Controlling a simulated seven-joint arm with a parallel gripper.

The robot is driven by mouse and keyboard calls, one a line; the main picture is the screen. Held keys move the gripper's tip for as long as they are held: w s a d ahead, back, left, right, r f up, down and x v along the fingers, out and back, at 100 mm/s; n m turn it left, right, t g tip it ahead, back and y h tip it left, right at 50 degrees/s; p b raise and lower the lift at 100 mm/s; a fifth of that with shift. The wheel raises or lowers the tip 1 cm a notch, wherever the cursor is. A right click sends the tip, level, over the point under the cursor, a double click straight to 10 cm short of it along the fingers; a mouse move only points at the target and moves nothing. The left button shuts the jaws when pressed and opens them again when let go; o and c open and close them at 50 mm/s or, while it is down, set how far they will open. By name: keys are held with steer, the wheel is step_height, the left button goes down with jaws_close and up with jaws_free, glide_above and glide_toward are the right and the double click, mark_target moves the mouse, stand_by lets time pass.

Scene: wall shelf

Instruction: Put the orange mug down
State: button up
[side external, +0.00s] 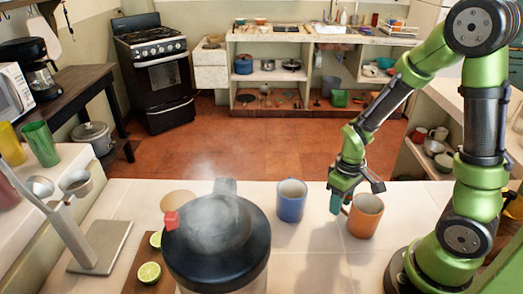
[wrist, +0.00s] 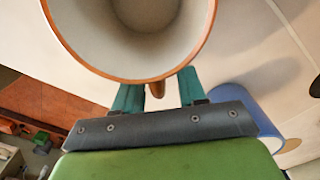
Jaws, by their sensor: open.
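The orange mug (side external: 366,216) appears to stand upright on the white tiled counter (side external: 320,262), right of the blue mug (side external: 291,201). My gripper (side external: 341,203) is at the mug's left side, low over the counter. In the wrist view the orange mug's rim and pale inside (wrist: 90,55) fill the top. My gripper's two teal fingers (wrist: 158,88) are apart, with the mug's small handle (wrist: 157,89) between them. The fingers look open around the handle; whether either touches it I cannot tell. The mug's base is hidden in the wrist view.
The blue mug also shows right of the fingers in the wrist view (wrist: 246,103). A large dark-lidded pot (side external: 217,235) stands in front at left. A cutting board with cut limes (side external: 149,272) lies beside it.

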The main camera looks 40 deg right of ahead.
step_height(320, 180, up, 12)
steer(key=shift+f, duration=0.1)
steer(key=shift+a+r, duration=0.2)
steer(key=shift+r, duration=0.2)
steer(key=shift+o, duration=0.2)
steer(key=s+a+r+m+t+y, duration=0.2)
steer(key=a+r+m+t, duration=0.1)
steer(key=a+r+t, duration=0.4)
step_height(320, 180, up, 3)
steer(key=shift+s+a+f+m, duration=0.15)
steer(key=shift+a+m, duration=0.15)
steer(key=shift+a, duration=0.3)
